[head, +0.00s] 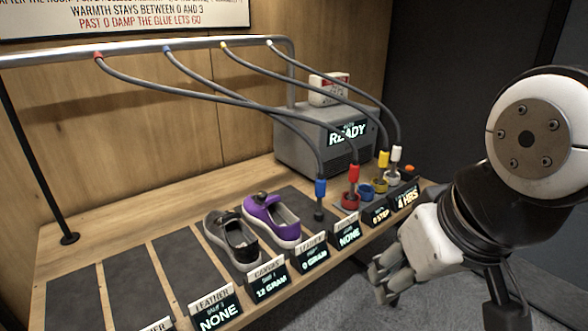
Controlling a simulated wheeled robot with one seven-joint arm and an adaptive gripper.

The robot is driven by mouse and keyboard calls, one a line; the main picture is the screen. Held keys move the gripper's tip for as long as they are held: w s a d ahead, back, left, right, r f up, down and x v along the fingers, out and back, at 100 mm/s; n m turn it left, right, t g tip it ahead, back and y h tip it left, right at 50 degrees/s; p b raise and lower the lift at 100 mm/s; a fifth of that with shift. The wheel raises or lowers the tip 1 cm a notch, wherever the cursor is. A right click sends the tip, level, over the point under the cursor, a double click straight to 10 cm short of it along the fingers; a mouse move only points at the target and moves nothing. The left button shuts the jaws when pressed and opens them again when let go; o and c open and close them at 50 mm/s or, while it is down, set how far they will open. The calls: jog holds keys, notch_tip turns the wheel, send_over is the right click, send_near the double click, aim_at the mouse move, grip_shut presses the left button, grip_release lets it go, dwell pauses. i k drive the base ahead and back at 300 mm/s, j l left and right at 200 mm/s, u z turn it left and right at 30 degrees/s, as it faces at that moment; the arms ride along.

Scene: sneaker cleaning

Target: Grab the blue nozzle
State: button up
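The blue nozzle (320,187) hangs upright, dark tip down, at the end of a grey hose. It is over the bench, right of the purple shoe (272,217); I cannot tell whether its tip touches the mat below. The blue cup (366,191) stands apart from it, farther right. My gripper (378,277) is at the lower right, in front of the bench edge, below and right of the blue nozzle. Its grey fingertips look apart, with nothing visible between them.
Red (354,173), yellow (383,159) and white (396,154) nozzles stand at cups to the right. Hoses run from an overhead rail (150,46). A grey machine (300,140) reads READY. A black shoe (232,240) is left of the purple one. Display signs (311,259) line the front edge.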

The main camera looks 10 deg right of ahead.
aim_at(321, 181)
jog(key=i+l+z, duration=0.1)
jog(key=i+z, duration=0.25)
jog(key=i, duration=0.35)
jog(key=i+z, duration=0.35)
jog(key=i, duration=0.35)
